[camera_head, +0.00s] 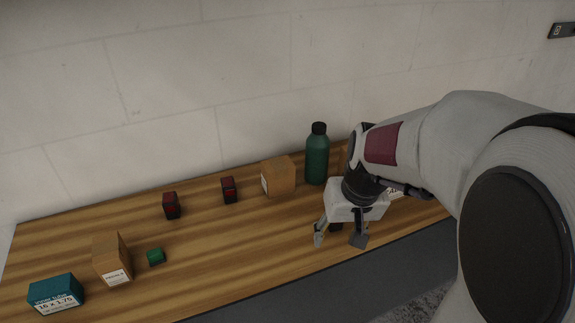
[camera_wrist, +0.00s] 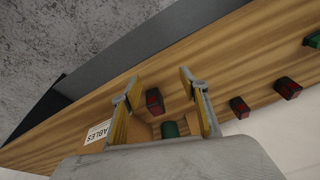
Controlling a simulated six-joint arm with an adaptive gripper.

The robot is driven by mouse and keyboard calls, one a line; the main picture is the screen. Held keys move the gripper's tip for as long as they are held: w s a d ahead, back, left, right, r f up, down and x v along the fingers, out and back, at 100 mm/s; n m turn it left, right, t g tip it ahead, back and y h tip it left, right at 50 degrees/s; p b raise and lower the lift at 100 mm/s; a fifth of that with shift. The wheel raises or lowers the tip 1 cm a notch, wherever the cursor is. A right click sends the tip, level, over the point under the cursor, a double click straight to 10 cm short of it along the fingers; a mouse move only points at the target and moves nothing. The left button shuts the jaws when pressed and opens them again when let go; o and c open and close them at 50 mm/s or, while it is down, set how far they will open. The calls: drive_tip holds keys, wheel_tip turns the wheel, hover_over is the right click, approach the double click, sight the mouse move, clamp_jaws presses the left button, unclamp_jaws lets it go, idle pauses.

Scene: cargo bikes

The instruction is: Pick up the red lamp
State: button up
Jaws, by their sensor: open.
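Three small dark blocks with red faces, which look like red lamps, are on the wooden table. Two stand apart on the left side: one red lamp (camera_head: 171,205) and another (camera_head: 228,190). They also show at the right of the wrist view, as one lamp (camera_wrist: 240,107) and the other (camera_wrist: 287,88). The third red lamp (camera_wrist: 154,101) appears between my fingers in the wrist view. In the head view it is mostly hidden by my gripper (camera_head: 340,238). My gripper is open and points down above the table, its fingertips (camera_wrist: 159,84) on either side of that lamp with gaps.
A dark green bottle (camera_head: 317,160) and a cardboard box (camera_head: 279,177) stand behind my gripper. A labelled box (camera_wrist: 98,132) is close by. At left are a cardboard box (camera_head: 111,259), a green block (camera_head: 156,256) and a teal box (camera_head: 56,293). The middle table (camera_head: 250,235) is clear.

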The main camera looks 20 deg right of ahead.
drive_tip(key=shift+t, duration=0.3)
drive_tip(key=w+d, duration=0.1)
drive_tip(key=w+d+f, duration=0.1)
drive_tip(key=w, duration=0.1)
drive_tip(key=w+d+f, duration=0.1)
drive_tip(key=d, duration=0.1)
drive_tip(key=shift+w+f, duration=0.2)
drive_tip(key=shift+w, duration=0.05)
drive_tip(key=w, duration=0.1)
drive_tip(key=w+d+r+n+t, duration=0.1)
drive_tip(key=w+d+n, duration=0.1)
drive_tip(key=w, duration=0.1)
drive_tip(key=shift+r+h, duration=0.15)
drive_tip(key=shift+h, duration=0.15)
drive_tip(key=shift+x, duration=1.3)
drive_tip(key=shift+w, duration=0.1)
drive_tip(key=shift+x, duration=2.6)
drive_tip(key=c, duration=1.2)
